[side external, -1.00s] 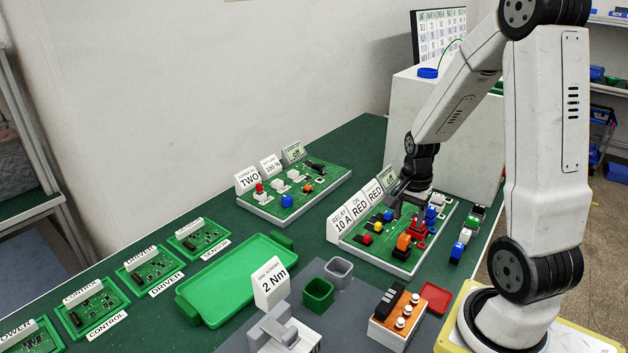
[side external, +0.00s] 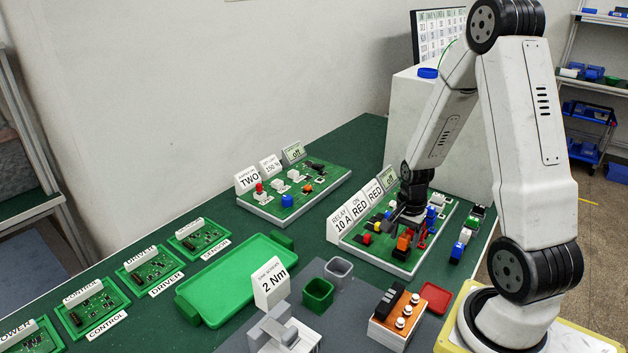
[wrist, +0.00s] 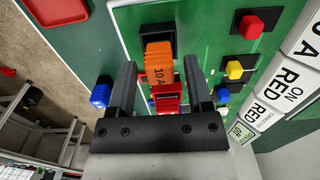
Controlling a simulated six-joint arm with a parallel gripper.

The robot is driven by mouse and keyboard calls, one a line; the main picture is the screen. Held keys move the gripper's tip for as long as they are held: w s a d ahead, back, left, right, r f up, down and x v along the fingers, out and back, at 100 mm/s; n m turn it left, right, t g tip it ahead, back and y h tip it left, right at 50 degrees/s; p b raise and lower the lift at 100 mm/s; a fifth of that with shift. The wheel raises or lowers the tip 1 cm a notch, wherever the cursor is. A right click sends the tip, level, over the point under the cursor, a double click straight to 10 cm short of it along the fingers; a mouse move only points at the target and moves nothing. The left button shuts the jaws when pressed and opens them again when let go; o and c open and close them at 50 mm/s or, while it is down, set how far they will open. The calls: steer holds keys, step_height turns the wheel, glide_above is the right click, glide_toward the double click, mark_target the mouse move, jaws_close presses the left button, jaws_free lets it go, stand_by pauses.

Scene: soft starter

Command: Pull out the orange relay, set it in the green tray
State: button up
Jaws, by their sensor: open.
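The orange relay (side external: 404,242) is an upright orange block in a black socket near the front of the right-hand green board. In the wrist view the orange relay (wrist: 158,58) carries a "10 A" mark. My gripper (wrist: 159,68) is open and points down, with one finger on each side of the relay and visible gaps to it. In the side view my gripper (side external: 405,217) hangs just above and behind the relay; contact cannot be told. The green tray (side external: 235,278), long with end handles, is empty at the middle left.
A red part (wrist: 168,97) stands right beside the relay, between my fingers' bases. Red and yellow buttons (wrist: 235,69) and blue parts (wrist: 101,95) are close by. Label cards (side external: 350,212) stand along the board's edge.

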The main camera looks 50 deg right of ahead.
mark_target(405, 236)
jaws_close()
steer(key=shift+r, duration=1.75)
stand_by(0.7)
